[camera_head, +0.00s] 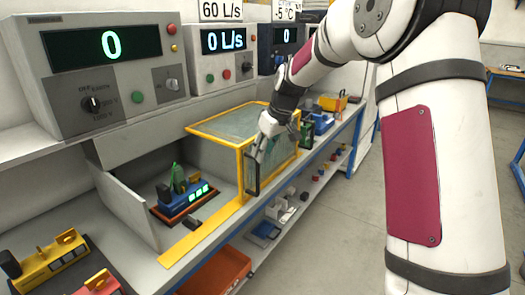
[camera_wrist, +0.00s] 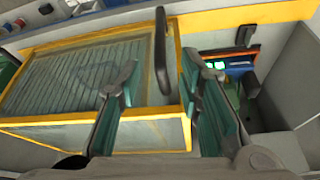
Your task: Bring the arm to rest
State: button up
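My arm reaches from the right of the head view to the yellow-framed glass case on the bench. My gripper (camera_head: 262,150) points down beside the near side of the case (camera_head: 215,123). In the wrist view, the two green-padded fingers of my gripper (camera_wrist: 160,62) stand apart with a clear gap. A black handle (camera_wrist: 162,48) on the case shows in line with that gap, and the fingers are not closed on it. The handle (camera_head: 252,172) also shows in the head view, just below my fingers. Whether a finger touches it I cannot tell.
A blue and green device with lit green digits (camera_head: 182,192) sits in a grey bay left of the case. Control boxes (camera_head: 110,65) line the shelf above. Yellow and red devices (camera_head: 50,258) lie front left. Open floor (camera_head: 330,235) lies to the right of the bench.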

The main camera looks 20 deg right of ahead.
jog(key=s+a+r+m+h+p, duration=0.1)
jog(key=s+a+r, duration=0.1)
jog(key=s+r, duration=0.35)
jog(key=s+a+r, duration=0.2)
jog(key=s+r, duration=0.1)
jog(key=s, duration=0.6)
jog(key=s+a+r+m+h+p, duration=0.15)
jog(key=s+r, duration=0.25)
jog(key=s, duration=0.4)
jog(key=s+a+f+m, duration=0.1)
jog(key=s+f+m, duration=0.1)
jog(key=s, duration=1.8)
jog(key=shift+s+y, duration=0.15)
jog(key=shift+y, duration=0.2)
